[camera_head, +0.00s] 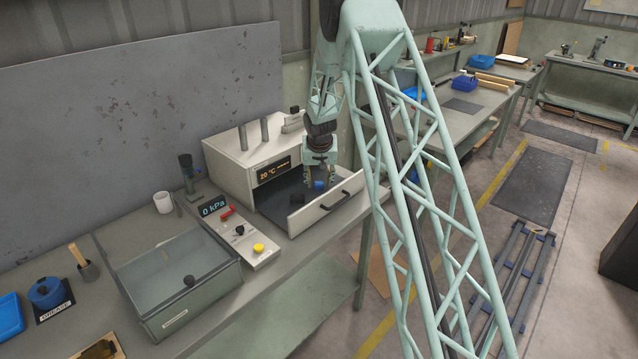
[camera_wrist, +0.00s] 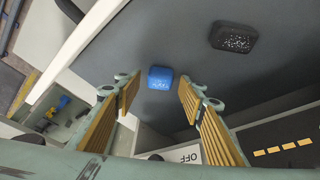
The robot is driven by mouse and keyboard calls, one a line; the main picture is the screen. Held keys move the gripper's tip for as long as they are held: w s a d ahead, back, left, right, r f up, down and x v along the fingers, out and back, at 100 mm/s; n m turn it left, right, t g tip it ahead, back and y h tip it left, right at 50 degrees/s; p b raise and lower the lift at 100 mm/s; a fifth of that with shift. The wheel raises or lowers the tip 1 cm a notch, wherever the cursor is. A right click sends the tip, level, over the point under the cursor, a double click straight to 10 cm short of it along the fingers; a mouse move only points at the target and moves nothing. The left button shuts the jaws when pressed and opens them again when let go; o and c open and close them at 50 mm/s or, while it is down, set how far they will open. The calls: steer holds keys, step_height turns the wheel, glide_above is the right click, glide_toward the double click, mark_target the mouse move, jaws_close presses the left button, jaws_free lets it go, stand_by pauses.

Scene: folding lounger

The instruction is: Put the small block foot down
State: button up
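A small blue block (camera_wrist: 160,78) is inside the open drawer (camera_head: 329,205). It also shows below my gripper in the head view (camera_head: 319,184). My gripper (camera_wrist: 157,92) is open and points down into the drawer. The blue block appears between its two yellow-padded fingers, with a gap on each side. A black block with white specks (camera_wrist: 234,38) lies on the dark drawer floor, up and right of the blue one in the wrist view. I cannot tell whether the blue block rests on the drawer floor.
The drawer belongs to a pale oven (camera_head: 250,155) with a 20 °C display. Left of it are a panel with a kPa display (camera_head: 213,207), a glass-lidded box (camera_head: 180,280) and a white cup (camera_head: 163,202).

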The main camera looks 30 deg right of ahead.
steer(key=v, duration=1.1)
steer(key=shift+s+a+r, duration=0.1)
steer(key=shift+s, duration=0.05)
stand_by(0.3)
stand_by(0.4)
steer(key=s+a+r+n, duration=0.1)
steer(key=s+a+r, duration=0.4)
steer(key=s+r, duration=0.4)
steer(key=s+a+r+n, duration=0.1)
steer(key=s+a+r, duration=0.4)
steer(key=s+r, duration=0.5)
steer(key=s+a+r, duration=0.6)
steer(key=s+r, duration=0.3)
steer(key=s+a+r+n, duration=0.1)
steer(key=s+a, duration=0.2)
steer(key=s, duration=0.9)
steer(key=s+a+n+y, duration=0.1)
steer(key=s+a, duration=0.2)
steer(key=s, duration=0.9)
steer(key=s+a+r+n, duration=0.1)
steer(key=s+a, duration=0.2)
steer(key=s, duration=1)
steer(key=shift+a+r+y, duration=0.15)
steer(key=shift+r+y, duration=0.2)
steer(key=shift+y, duration=0.05)
